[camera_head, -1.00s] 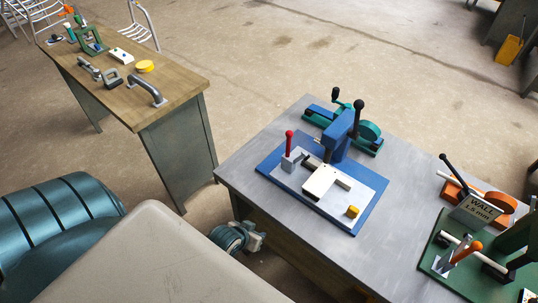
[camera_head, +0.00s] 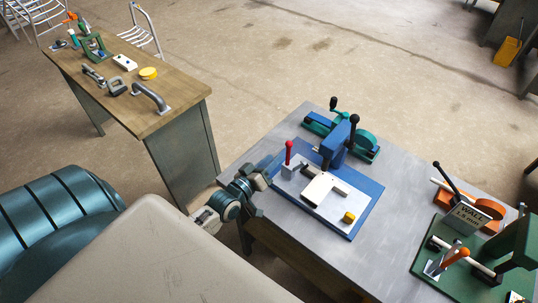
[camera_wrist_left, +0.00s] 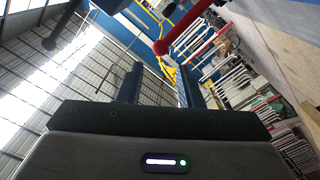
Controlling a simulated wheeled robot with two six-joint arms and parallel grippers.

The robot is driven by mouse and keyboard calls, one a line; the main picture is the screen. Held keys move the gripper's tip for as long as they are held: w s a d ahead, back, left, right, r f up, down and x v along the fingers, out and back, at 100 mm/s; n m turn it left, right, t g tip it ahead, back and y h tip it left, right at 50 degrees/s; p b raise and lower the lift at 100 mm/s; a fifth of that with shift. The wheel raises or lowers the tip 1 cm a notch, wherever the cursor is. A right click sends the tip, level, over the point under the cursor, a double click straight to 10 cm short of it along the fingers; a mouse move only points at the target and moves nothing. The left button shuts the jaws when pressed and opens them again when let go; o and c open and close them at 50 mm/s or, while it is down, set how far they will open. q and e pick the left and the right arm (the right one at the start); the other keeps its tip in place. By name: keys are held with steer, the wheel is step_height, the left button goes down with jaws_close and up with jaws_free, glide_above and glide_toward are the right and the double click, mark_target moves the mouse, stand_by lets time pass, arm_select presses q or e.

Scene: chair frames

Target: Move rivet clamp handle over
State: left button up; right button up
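The red-knobbed clamp handle (camera_head: 288,152) stands upright on a grey block at the left of the blue riveting fixture (camera_head: 357,222). It also shows as a red lever (camera_wrist_left: 190,22) at the top of the left wrist view, beyond and right of the fingers. My left gripper (camera_head: 262,176) is at the table's left edge, left of and just below the handle, apart from it. In the left wrist view its two fingers (camera_wrist_left: 160,85) stand apart with nothing between them. My right gripper is not in view.
An orange tool (camera_head: 488,208) and a green fixture (camera_head: 430,262) sit to the right. A wooden bench (camera_head: 180,95) stands far left. The grey table's (camera_head: 330,265) front is bare.

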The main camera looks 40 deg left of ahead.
mark_target(287, 146)
arm_select(q)
steer(key=w+b, duration=0.3)
steer(key=w, duration=0.4)
steer(key=shift+w+d+f, duration=0.25)
steer(key=shift+d, duration=0.05)
steer(key=shift+r, duration=0.15)
steer(key=shift+c, duration=2.2)
steer(key=shift+a, duration=0.1)
steer(key=shift+a+f, duration=0.2)
steer(key=shift+a, duration=0.35)
steer(key=shift+a+f, duration=0.15)
steer(key=shift+a, duration=0.35)
steer(key=shift+c, duration=0.3)
steer(key=shift+a+f, duration=0.1)
steer(key=shift+a, duration=0.35)
